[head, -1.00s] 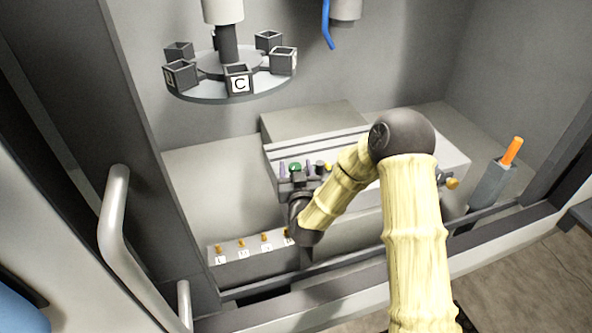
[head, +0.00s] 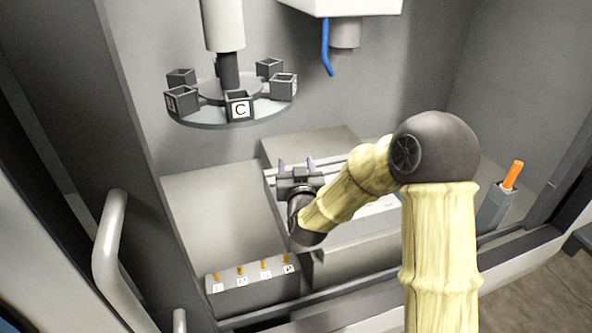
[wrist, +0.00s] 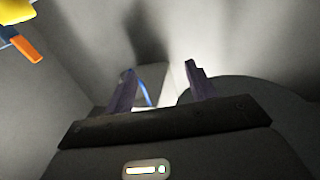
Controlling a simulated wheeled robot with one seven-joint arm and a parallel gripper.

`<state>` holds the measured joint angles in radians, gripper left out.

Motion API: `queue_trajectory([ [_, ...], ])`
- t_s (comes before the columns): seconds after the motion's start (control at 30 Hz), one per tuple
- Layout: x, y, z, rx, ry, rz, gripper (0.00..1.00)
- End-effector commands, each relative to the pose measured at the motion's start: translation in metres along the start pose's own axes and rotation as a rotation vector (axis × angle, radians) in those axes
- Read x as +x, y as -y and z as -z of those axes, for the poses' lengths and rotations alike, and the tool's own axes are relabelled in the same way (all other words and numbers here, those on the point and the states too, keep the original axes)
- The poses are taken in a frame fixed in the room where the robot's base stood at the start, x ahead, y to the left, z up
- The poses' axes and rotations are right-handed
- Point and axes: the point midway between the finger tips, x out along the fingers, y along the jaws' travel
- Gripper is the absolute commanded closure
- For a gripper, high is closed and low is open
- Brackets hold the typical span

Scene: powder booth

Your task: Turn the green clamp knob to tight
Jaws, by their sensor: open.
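My gripper (head: 296,164) is open, with two purple fingers apart and nothing visible between them. It is over the front left part of the grey slotted block (head: 310,146) inside the booth. In the wrist view, the fingers of my gripper (wrist: 160,86) stand apart against grey walls and a pale lit patch. The green clamp knob is in neither current view. In the head view my gripper and forearm cover the part of the block where it showed earlier.
A carousel (head: 205,112) with several dark cups hangs at the back left. A blue hose (head: 326,48) hangs at the back. A low box (head: 250,292) with several labelled yellow pegs lies in front. An orange-handled tool (head: 513,174) stands in a grey holder at the right.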

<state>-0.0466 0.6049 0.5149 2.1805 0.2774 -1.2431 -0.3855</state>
Motion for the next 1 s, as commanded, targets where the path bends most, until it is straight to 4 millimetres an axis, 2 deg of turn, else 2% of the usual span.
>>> queue_trajectory([
  [0.27, -0.003, -0.003, -0.003, -0.006, 0.035, 0.013, 0.44],
  [0.47, -0.023, -0.021, -0.022, -0.032, 0.222, 0.057, 0.44],
  [0.67, -0.072, -0.059, -0.051, -0.041, 0.515, 0.06, 0.44],
  [0.77, -0.106, -0.081, -0.064, -0.032, 0.669, 0.038, 0.44],
  [0.87, -0.145, -0.102, -0.075, -0.01, 0.823, 0.002, 0.44],
  [1.0, -0.209, -0.129, -0.086, 0.038, 1.037, -0.065, 0.44],
])
